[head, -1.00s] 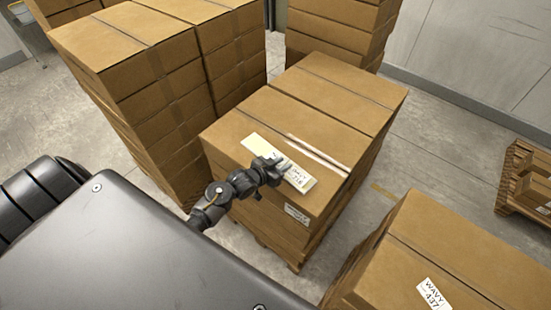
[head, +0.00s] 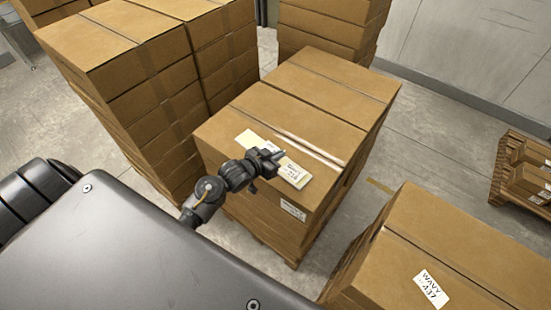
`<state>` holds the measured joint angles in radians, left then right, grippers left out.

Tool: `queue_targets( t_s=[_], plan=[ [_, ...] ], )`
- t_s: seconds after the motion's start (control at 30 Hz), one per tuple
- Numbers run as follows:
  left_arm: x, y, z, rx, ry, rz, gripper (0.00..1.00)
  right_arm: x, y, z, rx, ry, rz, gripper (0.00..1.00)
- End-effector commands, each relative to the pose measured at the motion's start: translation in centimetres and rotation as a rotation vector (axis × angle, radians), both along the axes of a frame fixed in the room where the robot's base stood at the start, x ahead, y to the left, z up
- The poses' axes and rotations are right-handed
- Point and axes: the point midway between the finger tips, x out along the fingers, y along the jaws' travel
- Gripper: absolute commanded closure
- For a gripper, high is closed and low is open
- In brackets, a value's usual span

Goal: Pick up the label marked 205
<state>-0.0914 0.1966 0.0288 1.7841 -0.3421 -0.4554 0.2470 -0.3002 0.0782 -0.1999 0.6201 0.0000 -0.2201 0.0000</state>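No label that I can read as 205 shows in the head view. A pale label (head: 293,174) with small dark print lies on top of the middle box stack (head: 322,112); its number is too small to read surely. A cream-coloured piece (head: 251,138) lies left of it, partly hidden by my gripper. A white label (head: 293,209) is on that stack's front side, too small to read. My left gripper (head: 279,154) is over the box top, at the pale label's upper left edge. I cannot tell if its fingers are apart or touching the label. My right gripper is not in view.
A box (head: 440,245) at the lower right bears a label reading WAVY 437 (head: 431,289). Tall box stacks (head: 165,85) stand at left and behind. A pallet with small boxes (head: 500,180) is at the right edge. Bare floor (head: 425,150) lies between.

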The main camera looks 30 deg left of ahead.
Motion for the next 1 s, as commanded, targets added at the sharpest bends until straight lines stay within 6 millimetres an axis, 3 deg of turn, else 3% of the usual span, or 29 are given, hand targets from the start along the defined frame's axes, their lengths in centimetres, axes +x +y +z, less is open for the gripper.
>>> queue_targets(
  t_s=[0.2, 0.5, 0.8, 1.0],
  plan=[
    [-3.0, -3.0, 4.7, -0.003, -0.004, 0.0, 1.0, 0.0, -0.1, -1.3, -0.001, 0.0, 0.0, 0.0],
    [-7.6, -7.5, 7.2, -0.006, -0.001, 0.001, 1.0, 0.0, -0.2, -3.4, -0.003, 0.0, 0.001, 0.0],
    [-9.0, -8.9, 8.4, -0.001, 0.0, 0.002, 1.0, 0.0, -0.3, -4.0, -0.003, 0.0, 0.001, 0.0],
    [-8.4, -8.4, 8.9, -0.004, -0.003, 0.038, 1.0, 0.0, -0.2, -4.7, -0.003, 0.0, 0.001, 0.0]
  ],
)
